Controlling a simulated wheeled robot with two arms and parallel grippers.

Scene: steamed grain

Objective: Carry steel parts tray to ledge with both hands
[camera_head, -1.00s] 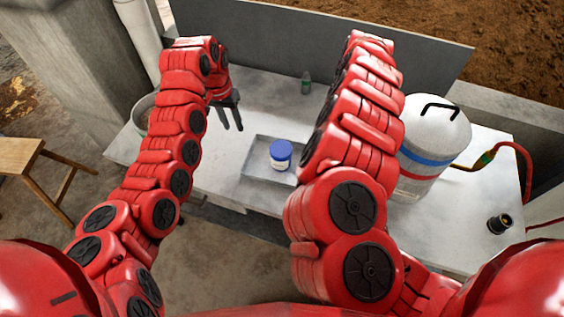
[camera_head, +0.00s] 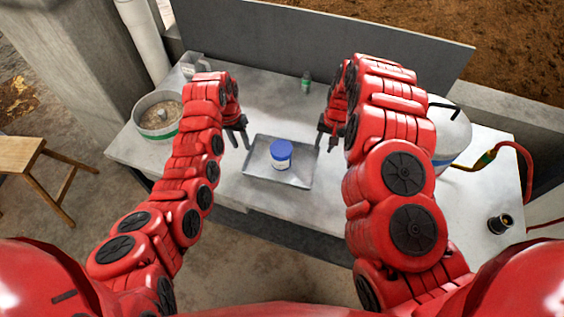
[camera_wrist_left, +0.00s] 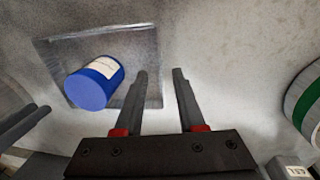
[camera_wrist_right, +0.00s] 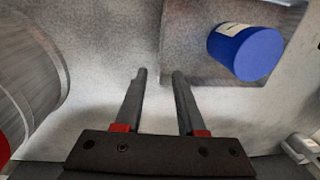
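The steel parts tray (camera_head: 298,178) lies flat on the counter in the head view, with a blue-lidded jar (camera_head: 281,153) standing in it. My left gripper (camera_head: 238,138) is open and empty just left of the tray. In the left wrist view the tray (camera_wrist_left: 142,48) lies beyond and left of the fingers (camera_wrist_left: 161,72). My right gripper (camera_head: 328,141) is open and empty just right of the tray. In the right wrist view the tray (camera_wrist_right: 187,42) is right of the fingers (camera_wrist_right: 159,72). No clear contact with the tray shows. I cannot tell which surface is the ledge.
A bowl of grain (camera_head: 158,118) stands at the counter's left end, with a clear container (camera_head: 192,66) behind it. A small green bottle (camera_head: 306,82) stands behind the tray. A large white canister (camera_head: 450,130) and a hose (camera_head: 528,165) are at the right. A grey panel (camera_head: 330,55) rises behind.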

